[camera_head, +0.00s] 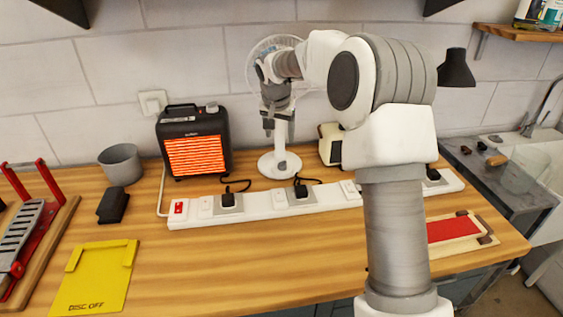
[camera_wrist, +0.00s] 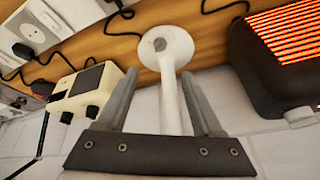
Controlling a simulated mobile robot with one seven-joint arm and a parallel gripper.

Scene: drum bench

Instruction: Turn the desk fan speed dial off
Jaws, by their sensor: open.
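The white desk fan (camera_head: 284,132) stands at the back of the bench, its round cage (camera_head: 250,62) partly hidden by my arm. Its round base (camera_head: 266,168) carries a grey dial (camera_head: 281,165) on the front. In the wrist view, the base (camera_wrist: 182,46) is at the top, with the dial (camera_wrist: 160,44) on it. My gripper (camera_head: 270,127) points down in front of the fan's stem, above the base and dial. In the wrist view its fingers (camera_wrist: 160,80) are spread and hold nothing. The stem (camera_wrist: 170,100) shows between them; I cannot tell its depth. The dial's setting is unreadable.
A glowing heater (camera_head: 196,142) stands left of the fan and a cream appliance (camera_head: 331,145) right. A white power strip (camera_head: 260,209) with plugs and cords runs in front. A yellow tray (camera_head: 97,275) lies front left. The bench's front middle is clear.

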